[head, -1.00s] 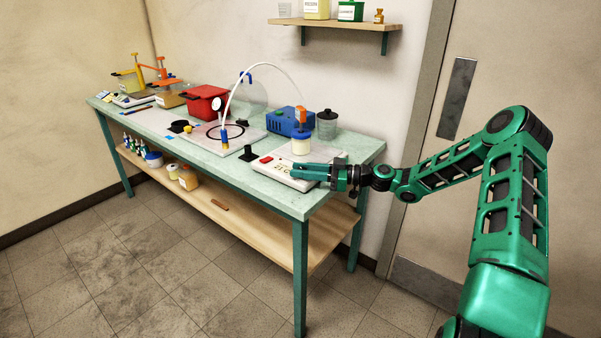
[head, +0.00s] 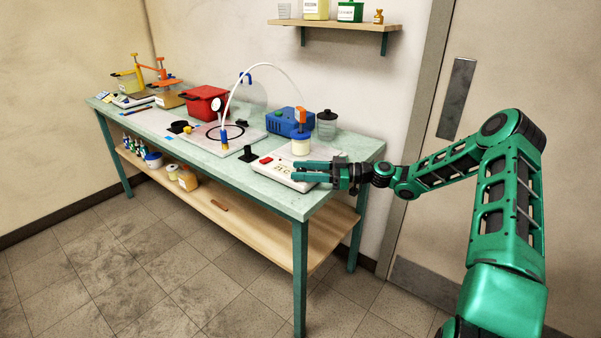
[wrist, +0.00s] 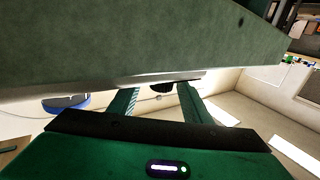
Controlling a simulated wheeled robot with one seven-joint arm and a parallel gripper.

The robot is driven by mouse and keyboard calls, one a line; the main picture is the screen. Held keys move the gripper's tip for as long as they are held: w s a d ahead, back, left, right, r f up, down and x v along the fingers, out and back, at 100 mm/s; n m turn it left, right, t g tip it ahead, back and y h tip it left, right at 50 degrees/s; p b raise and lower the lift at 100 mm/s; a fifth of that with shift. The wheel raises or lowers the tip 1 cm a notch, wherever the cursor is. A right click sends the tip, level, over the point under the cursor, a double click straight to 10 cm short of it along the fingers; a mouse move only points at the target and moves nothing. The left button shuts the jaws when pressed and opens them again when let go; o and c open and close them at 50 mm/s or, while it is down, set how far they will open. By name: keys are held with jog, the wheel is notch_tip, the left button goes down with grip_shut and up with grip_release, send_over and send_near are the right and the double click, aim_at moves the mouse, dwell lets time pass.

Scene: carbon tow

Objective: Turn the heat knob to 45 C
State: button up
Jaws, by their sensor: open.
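The white hot plate (head: 266,169) sits at the near right end of the bench, with a red switch (head: 266,160) and a small display (head: 282,168) on its front. My gripper (head: 294,171) is open at the front of the hot plate, its fingers pointing left. In the wrist view, a dark round part, apparently the heat knob (wrist: 162,87), shows between the tips of my open gripper (wrist: 158,90). I cannot tell whether the fingers touch it. The knob is hidden by my gripper in the head view, and its setting cannot be read.
A blue pump (head: 289,122) and a clear container (head: 326,125) stand behind. A black stand (head: 247,153) is to the left. The green bench top (head: 318,197) is bare at the near edge.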

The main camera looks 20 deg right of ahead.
jog(key=v, duration=1)
jog(key=shift+d, duration=0.3)
jog(key=shift+s, duration=0.15)
